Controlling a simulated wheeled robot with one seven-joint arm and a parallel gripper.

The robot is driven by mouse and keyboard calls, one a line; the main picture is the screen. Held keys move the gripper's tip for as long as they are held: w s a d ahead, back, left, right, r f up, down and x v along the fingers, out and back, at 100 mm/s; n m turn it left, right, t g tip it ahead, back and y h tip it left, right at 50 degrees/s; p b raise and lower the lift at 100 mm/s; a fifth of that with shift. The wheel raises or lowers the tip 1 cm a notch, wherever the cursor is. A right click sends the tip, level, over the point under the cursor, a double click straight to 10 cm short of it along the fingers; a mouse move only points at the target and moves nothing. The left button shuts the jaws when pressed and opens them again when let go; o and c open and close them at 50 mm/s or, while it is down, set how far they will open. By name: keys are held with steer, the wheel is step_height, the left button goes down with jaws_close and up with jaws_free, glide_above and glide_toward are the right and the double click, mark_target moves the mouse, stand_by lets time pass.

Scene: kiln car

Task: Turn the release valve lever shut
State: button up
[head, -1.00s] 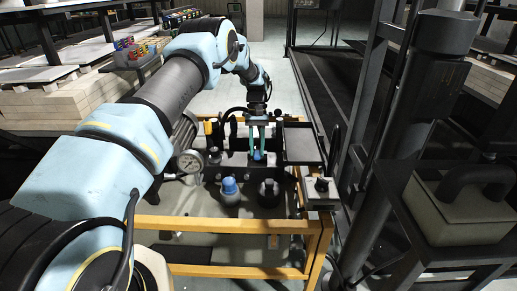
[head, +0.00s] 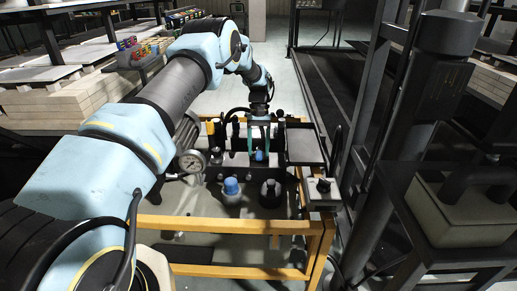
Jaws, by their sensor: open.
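My gripper (head: 259,147), with teal fingers pointing down, is over the middle of the hydraulic power unit (head: 235,172) in the yellow frame. It is open. A small blue part (head: 259,156) shows at its fingertips; I cannot tell whether the fingers touch it or whether it is the release valve lever. A larger blue cap (head: 231,186) stands on a dark fitting nearer to me. A black-topped fitting (head: 270,190) stands to the right of this cap. No lever is clear enough to tell its position.
A round pressure gauge (head: 192,161) is at the unit's left. The yellow frame (head: 225,224) crosses in front. A dark post (head: 420,95) stands further right.

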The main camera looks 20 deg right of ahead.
mark_target(259, 147)
steer(key=shift+r, duration=0.1)
steer(key=v, duration=1)
steer(key=shift+r+b, duration=0.3)
steer(key=shift+w, duration=0.15)
